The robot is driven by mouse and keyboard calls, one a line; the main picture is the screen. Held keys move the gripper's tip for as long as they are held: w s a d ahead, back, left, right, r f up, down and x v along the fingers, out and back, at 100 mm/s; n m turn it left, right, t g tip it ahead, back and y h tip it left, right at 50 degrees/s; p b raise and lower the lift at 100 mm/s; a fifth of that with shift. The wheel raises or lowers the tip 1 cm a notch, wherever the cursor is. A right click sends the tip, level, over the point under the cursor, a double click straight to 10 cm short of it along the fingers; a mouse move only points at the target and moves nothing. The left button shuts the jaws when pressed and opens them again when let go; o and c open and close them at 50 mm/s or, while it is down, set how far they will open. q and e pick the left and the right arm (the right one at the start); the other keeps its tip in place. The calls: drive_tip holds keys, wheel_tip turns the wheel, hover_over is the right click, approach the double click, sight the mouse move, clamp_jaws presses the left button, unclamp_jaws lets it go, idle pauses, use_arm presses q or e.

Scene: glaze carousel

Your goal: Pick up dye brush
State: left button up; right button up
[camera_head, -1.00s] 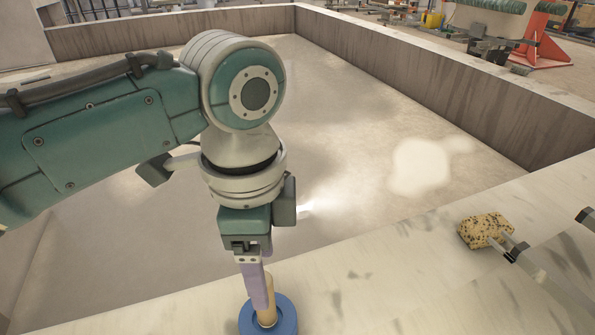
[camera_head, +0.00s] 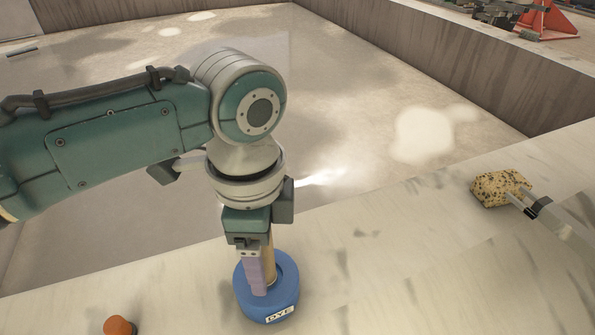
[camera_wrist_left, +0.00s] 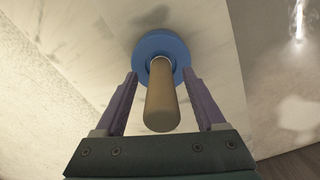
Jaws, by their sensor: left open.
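The dye brush shows as a round tan wooden handle (camera_head: 268,262) standing up in a blue pot (camera_head: 250,306) marked DYE on the pale ledge. The brush's lower end is hidden in the pot. My left gripper (camera_head: 262,283) points down at the handle with its purple fingers open. In the left wrist view the handle (camera_wrist_left: 162,100) stands between the two fingers (camera_wrist_left: 160,75), with a gap on each side. The blue pot (camera_wrist_left: 147,46) lies beyond the fingertips. My right gripper is not in view.
A speckled yellow sponge-like block (camera_head: 497,188) with a pale rod lies on the ledge (camera_head: 400,265) at the right. An orange-brown rounded thing (camera_head: 120,326) shows at the bottom left. A walled basin (camera_head: 350,100) lies behind the ledge.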

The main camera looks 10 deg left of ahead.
use_arm(q)
drive_tip(key=shift+r, duration=0.1)
clamp_jaws()
idle(0.4)
drive_tip(key=shift+r, duration=0.1)
